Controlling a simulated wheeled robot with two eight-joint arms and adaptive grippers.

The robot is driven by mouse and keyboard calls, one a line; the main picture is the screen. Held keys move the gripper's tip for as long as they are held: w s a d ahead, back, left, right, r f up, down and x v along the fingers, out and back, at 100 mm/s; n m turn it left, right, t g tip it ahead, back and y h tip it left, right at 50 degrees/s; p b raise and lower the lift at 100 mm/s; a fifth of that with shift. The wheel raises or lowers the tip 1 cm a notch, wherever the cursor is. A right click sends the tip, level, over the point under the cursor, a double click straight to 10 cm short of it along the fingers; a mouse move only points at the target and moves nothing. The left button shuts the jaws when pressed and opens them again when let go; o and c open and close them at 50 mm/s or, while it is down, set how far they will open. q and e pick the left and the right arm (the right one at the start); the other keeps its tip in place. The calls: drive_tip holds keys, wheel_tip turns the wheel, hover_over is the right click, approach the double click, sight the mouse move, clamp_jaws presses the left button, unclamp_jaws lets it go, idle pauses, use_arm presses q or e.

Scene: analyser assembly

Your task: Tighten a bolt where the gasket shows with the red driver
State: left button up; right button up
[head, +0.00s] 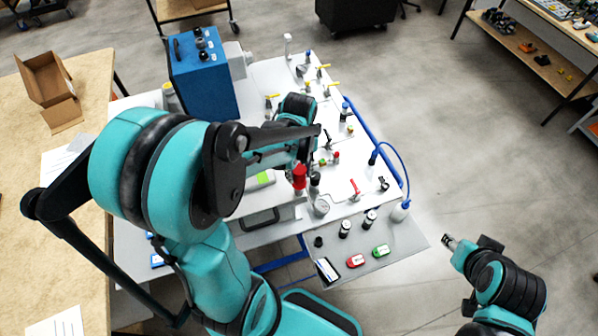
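My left arm reaches over the white analyser panel (355,178). Its gripper (312,158) is above the panel's middle, partly hidden by its own wrist, near a red cylindrical part (299,177); I cannot tell whether it touches that part. My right gripper (449,241) is off the panel's right side, over the floor, small and seen edge-on. Neither the bolt nor the gasket can be made out at this size.
A blue box unit (203,75) stands at the panel's back left. A wooden table (90,75) is at left. Open floor lies to the right.

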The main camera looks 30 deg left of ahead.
idle(0.7)
use_arm(q)
clamp_jaws()
drive_tip(key=shift+r+p, duration=0.45)
drive_tip(key=shift+r, duration=0.2)
drive_tip(key=shift+r+p, duration=0.5)
drive_tip(key=shift+r, duration=0.2)
drive_tip(key=shift+r+p, duration=0.5)
drive_tip(key=shift+r, duration=0.1)
drive_tip(key=shift+r+p, duration=0.75)
drive_tip(key=shift+r, duration=0.35)
